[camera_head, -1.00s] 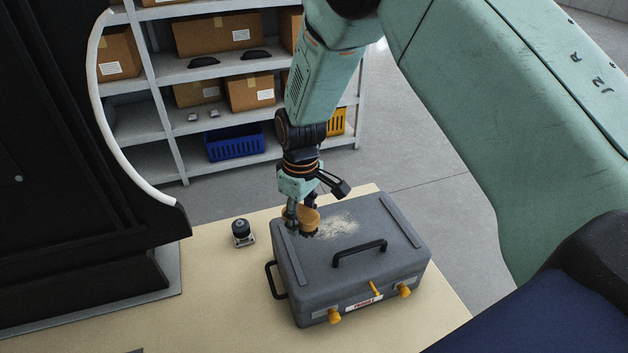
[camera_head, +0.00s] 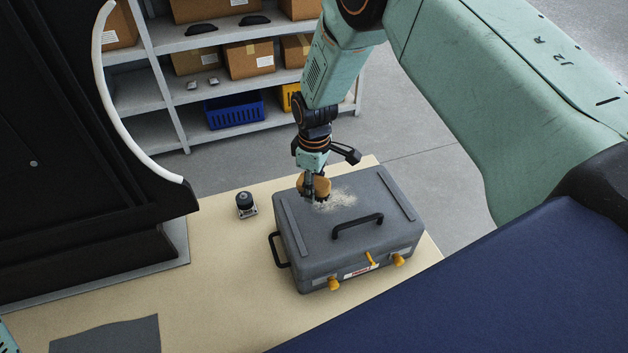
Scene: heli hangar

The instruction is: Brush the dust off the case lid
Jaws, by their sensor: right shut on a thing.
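The grey case (camera_head: 345,262) lies shut on the beige table, with a black handle on its lid and yellow latches at its front. A patch of pale dust (camera_head: 340,198) lies on the lid's far middle part. My right gripper (camera_head: 314,188) is shut on a brush with a rounded tan-orange body (camera_head: 321,184) and dark bristles. The brush is upright at the left edge of the dust, its bristles at the lid; whether they touch is hard to tell. My left gripper is out of view.
A small black-and-silver device (camera_head: 245,205) stands on the table (camera_head: 225,270) left of the case. A dark grey mat (camera_head: 110,337) lies at the near left. Shelves with boxes and a blue crate (camera_head: 235,110) stand behind. A dark structure fills the left side.

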